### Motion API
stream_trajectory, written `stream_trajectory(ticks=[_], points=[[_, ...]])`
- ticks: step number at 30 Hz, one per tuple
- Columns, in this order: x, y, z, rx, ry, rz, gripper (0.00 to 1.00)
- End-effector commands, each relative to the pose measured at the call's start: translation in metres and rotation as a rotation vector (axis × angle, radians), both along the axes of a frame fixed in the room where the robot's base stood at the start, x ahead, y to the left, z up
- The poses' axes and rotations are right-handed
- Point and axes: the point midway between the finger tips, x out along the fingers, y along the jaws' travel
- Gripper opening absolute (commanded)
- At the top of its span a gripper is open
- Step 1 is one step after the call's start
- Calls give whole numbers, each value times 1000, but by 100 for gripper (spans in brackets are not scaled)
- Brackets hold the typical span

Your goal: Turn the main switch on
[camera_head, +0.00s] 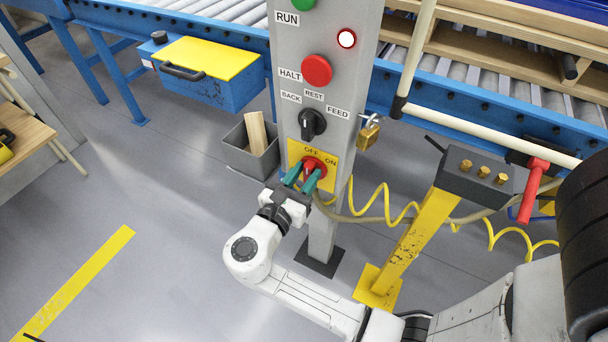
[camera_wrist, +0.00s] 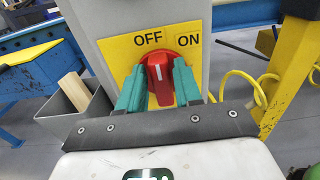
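The main switch (camera_head: 314,167) is a red rotary knob on a yellow plate (camera_head: 328,180) marked OFF and ON, low on a grey post. In the wrist view the knob (camera_wrist: 158,78) has its white mark near upright, pointing toward OFF; ON is to the upper right. My gripper (camera_head: 305,174) is at the switch, its teal fingers one on each side of the knob. In the wrist view my gripper (camera_wrist: 160,72) looks open, with slim gaps beside the knob's handle; contact is not clear. The fingers partly cover the plate and the knob's rim.
Above on the post are a black selector (camera_head: 312,123), a red HALT button (camera_head: 317,70) and a lit lamp (camera_head: 346,38). A brass padlock (camera_head: 368,134) hangs at its right side. A grey bin (camera_head: 250,150) stands left. A yellow pedestal (camera_head: 415,245) stands right.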

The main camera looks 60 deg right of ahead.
Motion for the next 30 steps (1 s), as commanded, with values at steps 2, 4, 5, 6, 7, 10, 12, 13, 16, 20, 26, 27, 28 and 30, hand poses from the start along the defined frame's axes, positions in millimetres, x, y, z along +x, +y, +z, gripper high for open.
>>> stream_trajectory(ticks=[2, 4, 5, 6, 7, 10, 12, 13, 16, 20, 26, 27, 28, 30], points=[[0, 0, 0, 0, 0, 0, 26], [0, 0, 0, 0, 0, 0, 19], [0, 0, 0, 0, 0, 0, 16], [0, 0, 0, 0, 0, 0, 13], [0, 0, 0, 0, 0, 0, 10], [0, 0, 0, 0, 0, 0, 0], [0, 0, 0, 0, 0, -1, 0], [0, 0, 0, 0, 0, -1, 0], [0, 0, 0, 0, -3, -1, 0], [-1, 0, 0, 1, -24, -1, 0], [-2, 0, 0, 5, -112, -1, 0], [-3, 0, 0, 6, -139, -1, 0], [-3, 0, 0, 7, -160, -1, 0], [-4, 0, 0, 9, -216, -1, 0]])
